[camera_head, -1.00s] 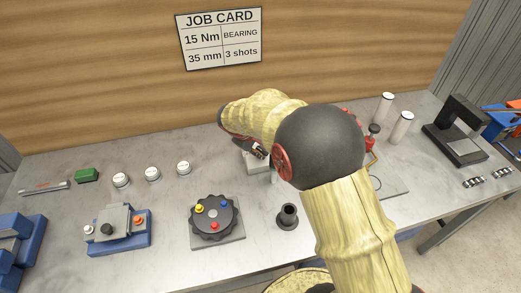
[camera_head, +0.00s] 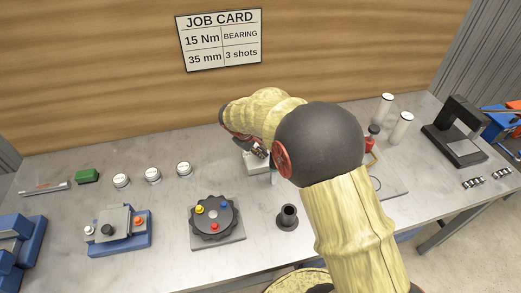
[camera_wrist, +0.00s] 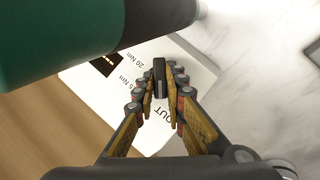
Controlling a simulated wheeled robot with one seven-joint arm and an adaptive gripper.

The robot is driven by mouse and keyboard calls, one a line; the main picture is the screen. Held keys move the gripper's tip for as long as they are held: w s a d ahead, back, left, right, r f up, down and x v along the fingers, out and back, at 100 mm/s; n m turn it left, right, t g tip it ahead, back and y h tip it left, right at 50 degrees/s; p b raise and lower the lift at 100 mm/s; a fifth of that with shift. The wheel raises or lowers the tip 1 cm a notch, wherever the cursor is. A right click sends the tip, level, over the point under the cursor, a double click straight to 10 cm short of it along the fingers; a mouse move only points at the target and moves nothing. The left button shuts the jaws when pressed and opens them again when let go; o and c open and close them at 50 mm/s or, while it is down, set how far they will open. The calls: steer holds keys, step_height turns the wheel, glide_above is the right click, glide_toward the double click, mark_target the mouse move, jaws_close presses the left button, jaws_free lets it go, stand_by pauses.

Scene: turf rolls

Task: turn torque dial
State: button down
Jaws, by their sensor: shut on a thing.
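The torque dial's narrow black knob (camera_wrist: 160,78) stands on a white plate (camera_wrist: 88,78) in the wrist view. The plate carries upside-down print that reads "20 Nm", "5 Nm" with its start cut off, and "OUT". My gripper (camera_wrist: 161,92) is shut on the knob, one finger on each side. In the head view my gripper (camera_head: 259,150) is at a pale block (camera_head: 257,166) near the back of the bench, and my arm hides part of that area; the knob itself is too small to tell there. The job card (camera_head: 220,37) reads 15 Nm, BEARING, 35 mm, 3 shots.
A dark green cylinder (camera_wrist: 60,35) hangs close above the plate in the wrist view. On the bench (camera_head: 60,205) are a black lobed dial with coloured knobs (camera_head: 213,217), a blue fixture (camera_head: 120,240), a black cup (camera_head: 287,217) and several white round pieces (camera_head: 152,175).

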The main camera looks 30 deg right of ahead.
steer(key=m+p, duration=0.1)
steer(key=m+y+p, duration=0.2)
steer(key=shift+d+r+m, duration=0.2)
steer(key=shift+d+m, duration=0.05)
steer(key=shift+m, duration=0.15)
steer(key=m+y, duration=0.1)
steer(key=m+y+p, duration=0.1)
steer(key=m, duration=0.1)
steer(key=shift+d+m+y+p, duration=0.25)
steer(key=shift+m+y+p, duration=0.05)
steer(key=shift+y+p, duration=0.1)
steer(key=m+y, duration=0.1)
steer(key=m+b, duration=0.1)
steer(key=m, duration=0.1)
steer(key=shift+s+d+f+t+y, duration=0.1)
steer(key=shift+d+f+t+y, duration=0.1)
steer(key=shift+t+y, duration=0.2)
steer(key=shift+s+m+t+y+b, duration=0.1)
steer(key=shift+m+t+y+b, duration=0.7)
steer(key=shift+m+b, duration=0.9)
steer(key=c, duration=2.1)
jaws_free()
steer(key=v, duration=1.2)
steer(key=shift+s+d+f, duration=0.1)
steer(key=shift+d, duration=0.05)
